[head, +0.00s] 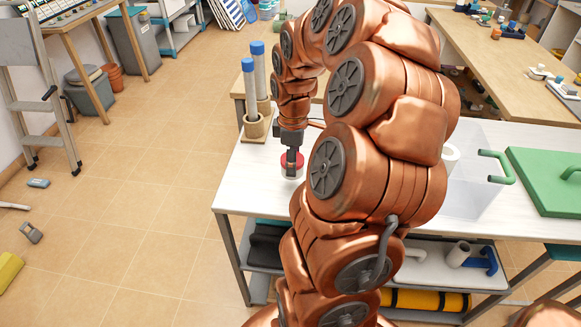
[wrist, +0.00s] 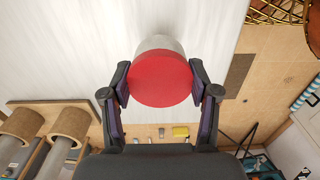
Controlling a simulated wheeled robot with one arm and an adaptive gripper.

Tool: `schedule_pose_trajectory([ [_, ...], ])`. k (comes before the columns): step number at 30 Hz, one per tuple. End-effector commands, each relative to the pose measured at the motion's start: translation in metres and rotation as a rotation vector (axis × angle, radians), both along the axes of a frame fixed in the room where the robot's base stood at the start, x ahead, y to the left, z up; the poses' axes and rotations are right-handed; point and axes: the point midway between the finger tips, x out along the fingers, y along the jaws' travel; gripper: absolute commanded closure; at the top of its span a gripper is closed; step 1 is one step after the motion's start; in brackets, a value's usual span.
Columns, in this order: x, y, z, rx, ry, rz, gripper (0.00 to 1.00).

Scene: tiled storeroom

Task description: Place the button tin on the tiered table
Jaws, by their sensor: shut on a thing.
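The button tin has a round red lid (head: 292,158) and a pale body. In the wrist view the tin (wrist: 160,78) sits between the two dark fingers, with the pale body showing behind the lid. My gripper (head: 291,154) points down and is shut on the tin; its fingers also show in the wrist view (wrist: 161,88). The tiered table has a white top (head: 250,183) and a lower shelf. The tin is over the left part of this top, near its left edge. I cannot tell whether its base touches the top. My arm hides the middle of the table.
A wooden holder (head: 254,128) with blue-capped tubes stands behind the tin, and also shows in the wrist view (wrist: 70,122). A clear box (head: 472,180) and a green lid (head: 548,180) are on the right. The white surface left of the tin is bare.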

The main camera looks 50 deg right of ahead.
Motion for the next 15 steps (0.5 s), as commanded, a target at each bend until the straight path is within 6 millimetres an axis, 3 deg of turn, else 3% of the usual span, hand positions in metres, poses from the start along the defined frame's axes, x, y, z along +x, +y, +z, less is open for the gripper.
schedule_pose_trajectory([
  [5, 0.008, -0.001, -0.001, 0.000, 0.001, 0.001, 0.76],
  [15, 0.007, 0.000, -0.036, 0.002, 0.002, 0.001, 0.76],
])
